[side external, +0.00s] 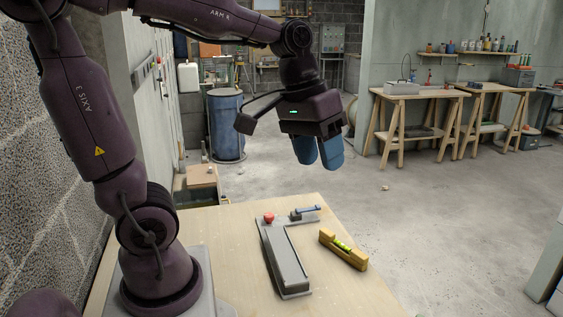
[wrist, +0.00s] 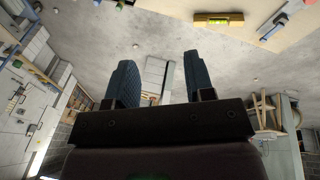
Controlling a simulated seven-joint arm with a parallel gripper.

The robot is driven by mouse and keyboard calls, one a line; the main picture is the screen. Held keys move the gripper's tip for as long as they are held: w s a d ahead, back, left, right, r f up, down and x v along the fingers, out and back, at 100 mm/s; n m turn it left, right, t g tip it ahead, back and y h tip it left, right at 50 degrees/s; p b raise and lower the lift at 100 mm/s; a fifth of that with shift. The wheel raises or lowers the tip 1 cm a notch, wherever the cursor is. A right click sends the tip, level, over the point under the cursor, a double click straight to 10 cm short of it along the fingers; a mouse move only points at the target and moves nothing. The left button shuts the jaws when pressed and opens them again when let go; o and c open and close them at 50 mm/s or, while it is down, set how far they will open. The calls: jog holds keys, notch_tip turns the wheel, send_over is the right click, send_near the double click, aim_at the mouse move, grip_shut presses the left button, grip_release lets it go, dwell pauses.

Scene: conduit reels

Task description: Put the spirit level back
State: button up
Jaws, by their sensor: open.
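The yellow spirit level (side external: 343,249) with a green vial lies on the wooden table near its right edge, beside a grey tray-like fixture (side external: 284,258). The level also shows at the top of the wrist view (wrist: 218,19). The fixture has a long channel, a red knob and a small blue-topped part (side external: 305,210) at its far end. My gripper (side external: 318,158) is raised above the table's far edge, empty, with its blue fingers apart. In the wrist view its two fingers (wrist: 156,75) are spread with nothing between them.
The light wooden table (side external: 222,230) carries my arm's base. Bare concrete floor (side external: 440,230) lies to its right. A blue barrel (side external: 226,125) and workbenches (side external: 418,93) stand well behind. The air around my gripper is clear.

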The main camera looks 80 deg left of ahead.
jog(key=s+d+m+t+y, duration=0.1)
jog(key=s+d+m+t, duration=0.1)
jog(key=s, duration=0.4)
jog(key=shift+s+m+t, duration=0.3)
jog(key=shift+m+t, duration=0.2)
jog(key=shift+m, duration=0.8)
